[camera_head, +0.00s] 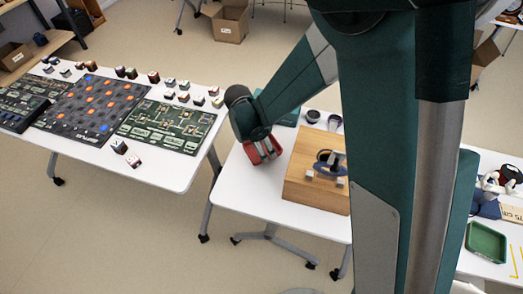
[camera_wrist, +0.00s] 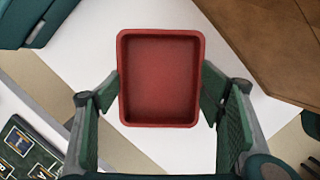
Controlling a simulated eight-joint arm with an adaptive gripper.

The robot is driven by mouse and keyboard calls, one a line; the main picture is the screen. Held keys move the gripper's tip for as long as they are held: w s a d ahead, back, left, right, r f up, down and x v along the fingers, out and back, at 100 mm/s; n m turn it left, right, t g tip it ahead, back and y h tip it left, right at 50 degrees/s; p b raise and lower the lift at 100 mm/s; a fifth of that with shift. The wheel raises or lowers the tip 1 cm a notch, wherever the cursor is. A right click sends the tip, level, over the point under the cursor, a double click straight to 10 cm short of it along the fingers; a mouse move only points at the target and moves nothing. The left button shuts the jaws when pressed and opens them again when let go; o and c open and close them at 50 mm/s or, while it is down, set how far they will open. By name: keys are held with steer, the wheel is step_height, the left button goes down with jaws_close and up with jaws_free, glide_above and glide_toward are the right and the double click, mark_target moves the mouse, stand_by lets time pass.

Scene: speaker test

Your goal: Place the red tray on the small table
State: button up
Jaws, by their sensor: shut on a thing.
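The red tray (camera_wrist: 160,80) is seen from above in the wrist view, empty and upright between my fingers. My gripper (camera_wrist: 160,98) is shut on it, one finger at each side wall. In the head view my gripper (camera_head: 258,142) points down over the left end of a white table (camera_head: 243,187), and only part of the red tray (camera_head: 252,153) shows below it. The white table (camera_wrist: 85,45) also shows under the tray in the wrist view. I cannot tell whether the tray touches the table top or hangs just above it.
A wooden box (camera_head: 296,187) with a dark ring-shaped thing on top stands right of the tray. A longer white table (camera_head: 172,175) with game boards and several small cubes is at left, across a gap. A green tray (camera_head: 486,242) lies at far right.

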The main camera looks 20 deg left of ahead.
mark_target(255, 154)
steer(key=shift+f, duration=1.25)
steer(key=shift+f+b, duration=0.1)
steer(key=shift+b, duration=0.2)
steer(key=o, duration=1)
steer(key=p+v, duration=0.2)
steer(key=v, duration=1)
steer(key=shift+p, duration=0.3)
steer(key=shift+d, duration=0.1)
